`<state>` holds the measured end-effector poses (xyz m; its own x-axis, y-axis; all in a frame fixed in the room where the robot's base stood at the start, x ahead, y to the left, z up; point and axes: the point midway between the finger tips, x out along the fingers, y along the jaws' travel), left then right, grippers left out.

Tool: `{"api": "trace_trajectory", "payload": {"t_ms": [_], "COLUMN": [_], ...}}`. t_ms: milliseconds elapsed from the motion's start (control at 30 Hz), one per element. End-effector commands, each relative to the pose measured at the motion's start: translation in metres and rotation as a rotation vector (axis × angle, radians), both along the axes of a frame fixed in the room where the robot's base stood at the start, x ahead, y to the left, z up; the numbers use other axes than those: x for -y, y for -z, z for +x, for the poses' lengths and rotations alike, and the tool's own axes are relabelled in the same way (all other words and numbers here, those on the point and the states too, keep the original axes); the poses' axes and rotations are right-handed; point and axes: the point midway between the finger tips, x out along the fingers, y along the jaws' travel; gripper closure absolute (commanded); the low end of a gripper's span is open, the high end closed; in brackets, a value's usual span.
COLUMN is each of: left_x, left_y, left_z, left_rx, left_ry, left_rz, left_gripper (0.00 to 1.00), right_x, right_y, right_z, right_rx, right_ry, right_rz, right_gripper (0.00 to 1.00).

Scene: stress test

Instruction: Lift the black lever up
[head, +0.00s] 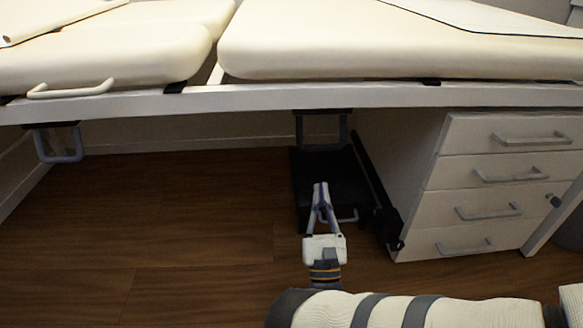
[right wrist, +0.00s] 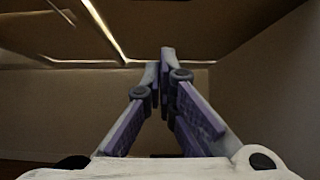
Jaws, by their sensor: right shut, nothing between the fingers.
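A long black bar (head: 372,185) that looks like the black lever slants down beside the drawer cabinet, ending in a dark block (head: 391,228) near the floor. My right gripper (head: 321,187) is shut and empty, pointing away from me under the bed, left of the bar and apart from it in the picture. In the right wrist view its fingers (right wrist: 165,62) meet at the tips with nothing between them. The bar cannot be made out in that view. My left gripper is not in view.
A black box-like piece (head: 325,172) lies behind my right gripper, below a grey bracket (head: 320,130) under the white bed frame (head: 230,99). The white drawer cabinet (head: 430,215) stands to the right. Wood floor (head: 190,200) is clear at the left.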

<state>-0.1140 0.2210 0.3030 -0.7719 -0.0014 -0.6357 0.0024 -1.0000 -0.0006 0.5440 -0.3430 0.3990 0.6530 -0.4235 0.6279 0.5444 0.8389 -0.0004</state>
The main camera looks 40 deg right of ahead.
Motion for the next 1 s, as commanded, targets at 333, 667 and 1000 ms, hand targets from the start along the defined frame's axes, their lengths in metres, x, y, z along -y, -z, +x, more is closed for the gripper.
{"api": "trace_trajectory", "payload": {"t_ms": [333,667,1000], "left_x": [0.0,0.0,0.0], "left_y": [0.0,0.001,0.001], "left_z": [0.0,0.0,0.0], "left_rx": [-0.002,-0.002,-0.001], "left_ry": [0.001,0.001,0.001], "left_rz": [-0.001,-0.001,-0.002], "left_gripper": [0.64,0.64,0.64], "right_x": [-0.008,0.012,0.025], "right_y": [-0.003,-0.034,-0.072], "right_z": [0.003,0.034,0.055], "right_rx": [0.016,0.019,0.013], "right_ry": [-0.028,-0.024,-0.024], "right_rz": [-0.011,-0.011,-0.01], "right_gripper": [1.0,1.0,1.0]}}
